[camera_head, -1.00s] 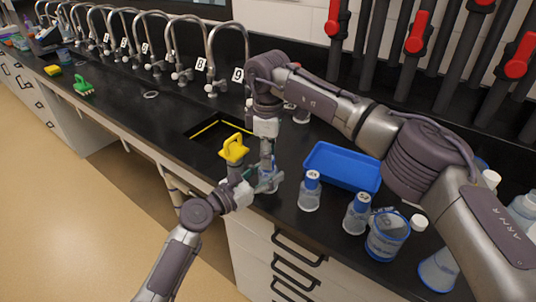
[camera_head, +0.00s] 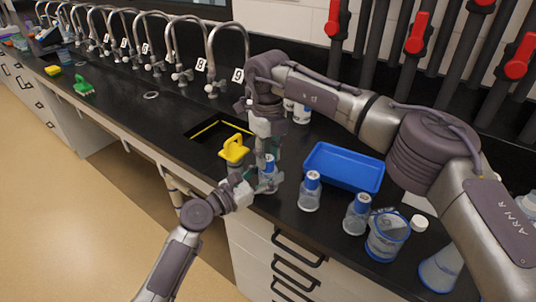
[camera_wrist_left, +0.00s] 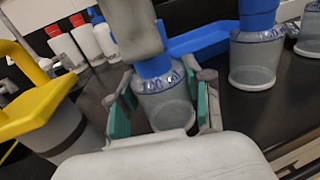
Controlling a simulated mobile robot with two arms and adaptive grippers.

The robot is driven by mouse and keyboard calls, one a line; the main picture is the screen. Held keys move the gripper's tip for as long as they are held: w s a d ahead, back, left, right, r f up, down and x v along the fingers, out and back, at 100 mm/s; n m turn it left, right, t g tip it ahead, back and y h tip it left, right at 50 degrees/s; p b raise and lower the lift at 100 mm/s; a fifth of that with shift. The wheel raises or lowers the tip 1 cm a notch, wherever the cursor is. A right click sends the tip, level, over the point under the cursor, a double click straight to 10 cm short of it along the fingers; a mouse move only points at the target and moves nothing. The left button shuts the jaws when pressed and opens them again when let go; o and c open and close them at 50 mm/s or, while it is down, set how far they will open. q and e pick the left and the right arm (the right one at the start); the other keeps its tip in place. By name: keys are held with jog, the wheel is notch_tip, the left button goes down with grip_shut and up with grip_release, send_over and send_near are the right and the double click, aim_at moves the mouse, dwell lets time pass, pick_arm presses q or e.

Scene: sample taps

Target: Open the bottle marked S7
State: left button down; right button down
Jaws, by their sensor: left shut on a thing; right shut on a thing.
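A clear bottle (camera_head: 268,183) with a blue cap (camera_head: 269,161) stands at the counter's front edge, right of the sink. My left gripper (camera_head: 262,182) is shut around its body; the left wrist view shows the bottle (camera_wrist_left: 165,103) between the green-padded fingers. My right gripper (camera_head: 267,152) comes from above and is shut on the blue cap, which it partly hides. The cap still looks to be on the bottle. I cannot read a mark on this bottle.
A yellow-handled thing (camera_head: 234,148) stands close to my left gripper, by the sink (camera_head: 213,130). A blue tray (camera_head: 345,168) lies behind the other bottles. A blue-rimmed beaker (camera_head: 386,236) stands at right. Numbered taps line the back. White bottles (camera_head: 301,113) stand behind my right gripper.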

jog(key=n, duration=1.2)
jog(key=shift+n, duration=0.3)
jog(key=n, duration=0.5)
jog(key=shift+r, duration=0.1)
jog(key=n, duration=0.7)
jog(key=shift+r, duration=0.1)
jog(key=shift+r, duration=1)
